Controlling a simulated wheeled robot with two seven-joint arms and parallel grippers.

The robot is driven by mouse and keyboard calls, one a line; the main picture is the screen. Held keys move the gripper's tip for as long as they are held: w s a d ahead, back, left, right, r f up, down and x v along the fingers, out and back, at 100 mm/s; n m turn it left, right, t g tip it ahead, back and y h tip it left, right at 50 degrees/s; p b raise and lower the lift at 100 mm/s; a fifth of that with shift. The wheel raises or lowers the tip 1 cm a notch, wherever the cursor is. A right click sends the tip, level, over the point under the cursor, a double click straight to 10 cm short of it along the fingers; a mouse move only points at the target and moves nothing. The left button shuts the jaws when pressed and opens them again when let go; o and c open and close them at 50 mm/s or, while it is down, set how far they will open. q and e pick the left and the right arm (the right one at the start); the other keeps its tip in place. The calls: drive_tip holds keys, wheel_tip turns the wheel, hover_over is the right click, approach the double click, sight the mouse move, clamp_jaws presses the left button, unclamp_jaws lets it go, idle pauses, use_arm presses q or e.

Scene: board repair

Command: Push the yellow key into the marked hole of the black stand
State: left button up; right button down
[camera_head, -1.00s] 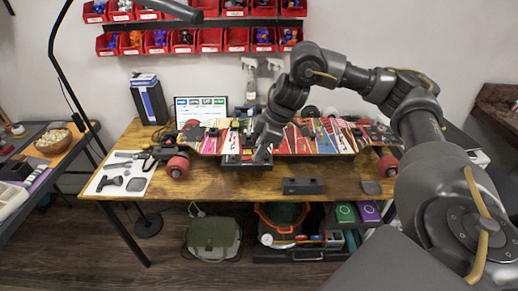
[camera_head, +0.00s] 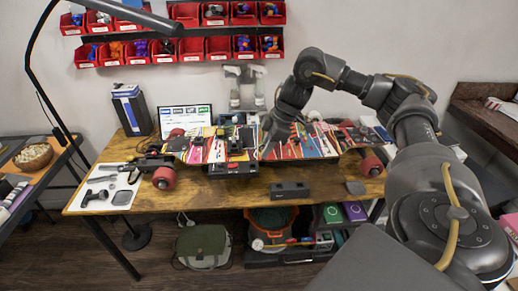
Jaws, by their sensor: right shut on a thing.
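A black stand (camera_head: 233,171) is under the middle of the colourful skateboard (camera_head: 205,151) on the wooden table; a red patch shows on it. My right gripper (camera_head: 267,151) reaches in from the right and points down over the board, to the right of the stand's front. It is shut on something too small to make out. I cannot pick out the yellow key; it is too small or hidden at the fingertips. The marked hole cannot be made out either. My left gripper is not in view.
A white mat (camera_head: 95,201) with dark tools is at the left. A lamp arm (camera_head: 130,14) hangs at top left. The table's front strip is mostly clear.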

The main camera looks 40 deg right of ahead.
drive_tip(key=d+p, duration=0.2)
drive_tip(key=d, duration=0.6)
drive_tip(key=shift+s, duration=0.35)
drive_tip(key=shift+f+b, duration=3.85)
drive_tip(key=shift+f, duration=4.25)
drive_tip(key=shift+f, duration=0.7)
drive_tip(key=shift+p, duration=0.3)
drive_tip(key=shift+f, duration=0.4)
drive_tip(key=shift+f+p, duration=0.1)
drive_tip(key=shift+p, duration=0.2)
